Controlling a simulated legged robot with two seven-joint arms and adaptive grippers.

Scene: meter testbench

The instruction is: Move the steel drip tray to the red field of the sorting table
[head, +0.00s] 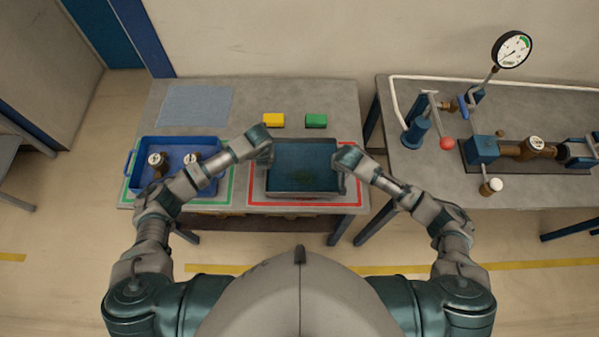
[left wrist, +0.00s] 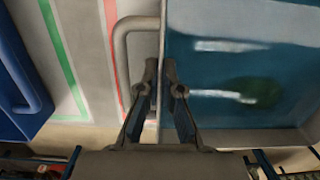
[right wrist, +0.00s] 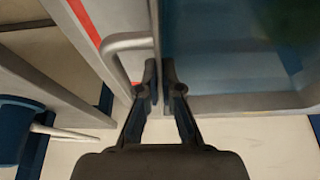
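The steel drip tray (head: 304,194), grey-walled with a dark teal inside, is over the red-outlined field (head: 356,198) of the sorting table. I cannot tell whether it rests on the table or is slightly raised. My left gripper (left wrist: 160,68) has its fingers close on both sides of the tray's left wall, next to a bent handle (left wrist: 122,40). My right gripper (right wrist: 159,68) grips the opposite wall in the same way, beside the other handle (right wrist: 112,42). Both grippers appear shut on the tray's walls.
A blue bin (head: 133,190) with meters sits in the green-outlined field at left. A yellow block (head: 273,120) and a green block (head: 316,120) lie behind the tray. At right, across a gap, stands a bench (head: 410,170) with a gauge (head: 512,49) and a red-knobbed lever (head: 446,143).

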